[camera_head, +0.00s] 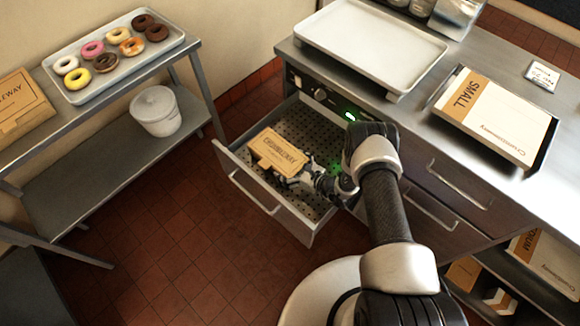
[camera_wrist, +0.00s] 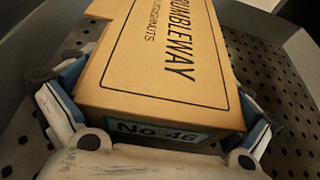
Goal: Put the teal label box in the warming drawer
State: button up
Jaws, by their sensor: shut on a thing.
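The teal label box is a brown cardboard box (camera_head: 276,148) with black lettering. In the wrist view the box (camera_wrist: 165,60) shows a teal-edged "No 46" label on its near end. My gripper (camera_head: 292,177) is shut on it, with one finger (camera_wrist: 160,110) along each side. The warming drawer (camera_head: 262,196) is pulled open and has a perforated metal floor. The box is inside the drawer's outline, towards its left front corner. I cannot tell whether its underside touches the floor.
A similar brown box (camera_head: 22,106) and a tray of donuts (camera_head: 110,76) sit on the left steel shelf (camera_head: 100,170), with a white tub (camera_head: 156,110) below. The counter holds an empty tray (camera_head: 372,45) and a "SMALL" box stack (camera_head: 495,115). The drawer's right part is clear.

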jog(key=shift+f, duration=0.15)
jog(key=o, duration=0.6)
